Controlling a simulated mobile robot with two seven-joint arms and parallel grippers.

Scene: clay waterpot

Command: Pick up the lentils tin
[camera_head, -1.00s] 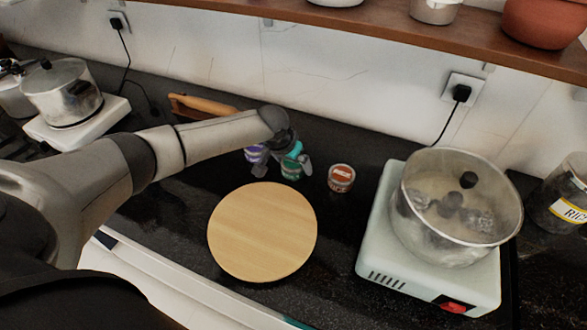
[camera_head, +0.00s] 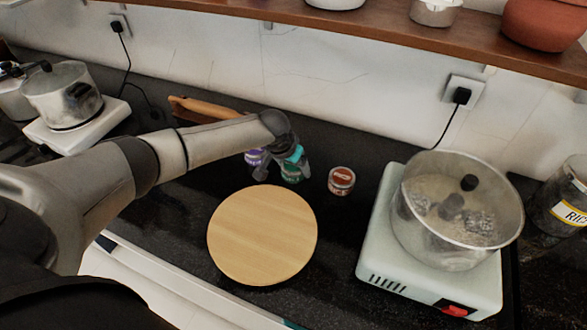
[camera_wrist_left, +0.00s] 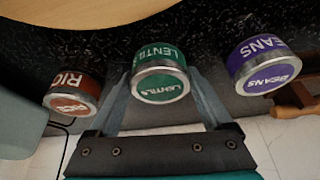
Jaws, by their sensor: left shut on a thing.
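The lentils tin (camera_wrist_left: 160,75) is a small green tin with a silver lid, labelled LENTILS in the left wrist view. My left gripper (camera_wrist_left: 158,92) is shut on it, one finger on each side. In the head view the green tin (camera_head: 290,175) is partly hidden by my left gripper (camera_head: 283,168). I see no clear gap between the tin and the counter. My right gripper is not in view.
A purple beans tin (camera_wrist_left: 263,67) and a red-brown rice tin (camera_wrist_left: 74,88) stand on either side, close by. A round wooden board (camera_head: 262,235) lies in front. A hotplate (camera_head: 415,265) with a glass-lidded pot (camera_head: 450,245) stands at right. The dark counter (camera_head: 340,225) is bare between.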

